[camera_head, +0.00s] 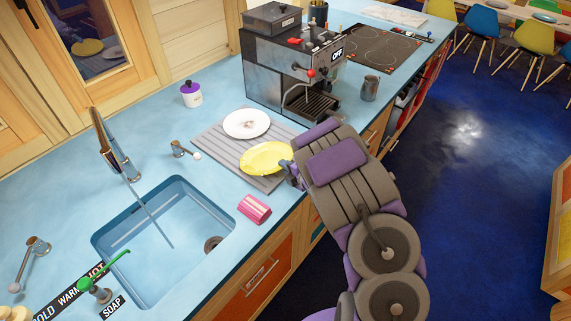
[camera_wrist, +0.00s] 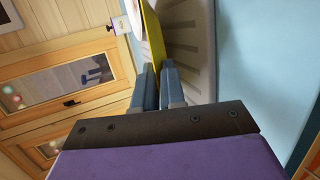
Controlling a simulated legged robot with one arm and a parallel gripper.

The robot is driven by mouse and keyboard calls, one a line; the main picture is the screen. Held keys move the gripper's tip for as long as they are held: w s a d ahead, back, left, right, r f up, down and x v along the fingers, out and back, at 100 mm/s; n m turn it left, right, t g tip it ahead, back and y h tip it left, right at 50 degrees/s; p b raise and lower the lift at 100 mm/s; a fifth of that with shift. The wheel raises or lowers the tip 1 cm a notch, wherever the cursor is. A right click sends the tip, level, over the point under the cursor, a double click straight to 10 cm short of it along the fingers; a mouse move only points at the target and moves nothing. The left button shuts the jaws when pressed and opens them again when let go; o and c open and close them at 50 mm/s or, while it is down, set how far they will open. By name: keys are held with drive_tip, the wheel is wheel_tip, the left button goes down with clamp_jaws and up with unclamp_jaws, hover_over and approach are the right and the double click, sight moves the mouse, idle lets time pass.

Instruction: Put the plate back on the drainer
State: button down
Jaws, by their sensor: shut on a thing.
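A yellow plate (camera_head: 266,158) is at the front right of the grey ribbed drainer (camera_head: 215,143) in the head view. My gripper (camera_head: 294,174) is at the plate's right edge, mostly hidden by my arm. In the wrist view, my gripper (camera_wrist: 158,88) is shut on the yellow plate (camera_wrist: 152,38), which shows as a thin edge-on strip between the fingers. The drainer's ribs (camera_wrist: 188,45) show beside it. I cannot tell whether the plate touches the drainer.
A pink cup (camera_head: 254,209) lies in front of the drainer near the counter edge. The sink (camera_head: 150,265) is to the left. A coffee machine (camera_head: 290,75) and a dark cup (camera_head: 371,88) stand to the right. A white jar (camera_head: 191,95) stands behind.

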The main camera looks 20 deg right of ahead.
drive_tip(key=shift+f, duration=0.2)
drive_tip(key=c, duration=1.1)
unclamp_jaws()
drive_tip(key=shift+p+v, duration=4.8)
drive_tip(key=shift+v, duration=3.85)
